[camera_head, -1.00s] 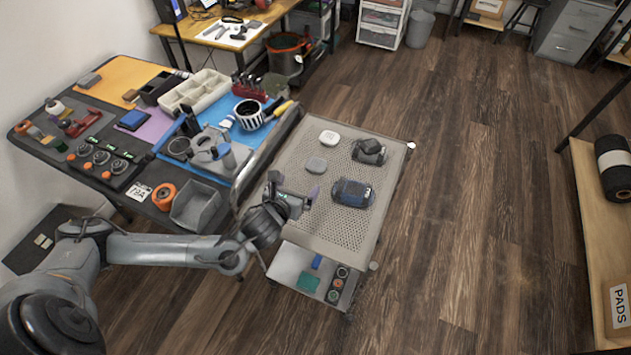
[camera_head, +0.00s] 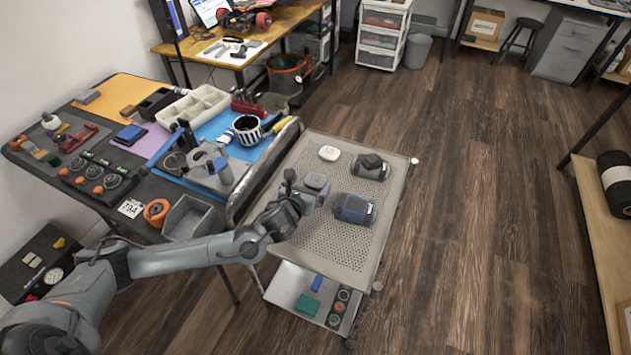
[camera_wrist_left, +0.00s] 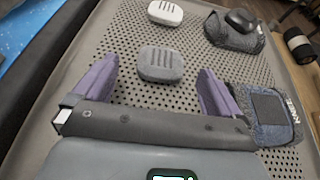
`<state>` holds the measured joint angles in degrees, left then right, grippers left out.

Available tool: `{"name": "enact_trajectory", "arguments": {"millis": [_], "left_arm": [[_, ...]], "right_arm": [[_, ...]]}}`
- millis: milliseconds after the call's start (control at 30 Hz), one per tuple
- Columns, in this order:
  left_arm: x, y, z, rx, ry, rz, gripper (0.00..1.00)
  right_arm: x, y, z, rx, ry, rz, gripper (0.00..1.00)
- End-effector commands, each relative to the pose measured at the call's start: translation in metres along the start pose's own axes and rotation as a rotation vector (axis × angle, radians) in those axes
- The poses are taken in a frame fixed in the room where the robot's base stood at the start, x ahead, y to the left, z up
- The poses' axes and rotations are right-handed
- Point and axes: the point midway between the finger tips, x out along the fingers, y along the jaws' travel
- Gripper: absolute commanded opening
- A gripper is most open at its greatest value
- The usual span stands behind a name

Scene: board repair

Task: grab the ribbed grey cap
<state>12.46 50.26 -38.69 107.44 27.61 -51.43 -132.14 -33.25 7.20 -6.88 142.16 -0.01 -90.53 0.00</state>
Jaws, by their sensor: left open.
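The ribbed grey cap (camera_wrist_left: 160,64) is a rounded grey block with dark slots, lying on the perforated top of the cart (camera_wrist_left: 130,20). In the head view, the cap (camera_head: 316,181) shows at the cart's left side, close to my left gripper (camera_head: 307,194). In the left wrist view, my left gripper (camera_wrist_left: 157,72) is open and empty, with its purple fingers spread to either side. The cap appears just ahead, around the line between the fingertips; I cannot tell the height gap. My right gripper is in neither view.
A white ribbed cap (camera_head: 329,153) lies farther back. A dark blue-grey pouch-like object (camera_head: 354,208) sits right of the gripper, and a similar dark one (camera_head: 370,166) lies behind it. The cluttered workbench (camera_head: 60,195) borders the cart on the left.

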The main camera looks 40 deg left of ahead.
Motion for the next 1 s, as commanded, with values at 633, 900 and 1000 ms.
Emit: {"name": "enact_trajectory", "arguments": {"millis": [633,900,1000], "left_arm": [[0.033,-0.002,-0.001,0.0,-0.001,0.0,0.87],[0.033,-0.002,-0.001,0.0,-0.001,0.0,0.45],[0.033,-0.002,-0.001,0.0,-0.001,0.0,0.44]], "right_arm": [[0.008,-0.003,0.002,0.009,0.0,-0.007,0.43],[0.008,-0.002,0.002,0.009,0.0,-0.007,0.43],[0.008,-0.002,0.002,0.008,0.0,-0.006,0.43]]}}
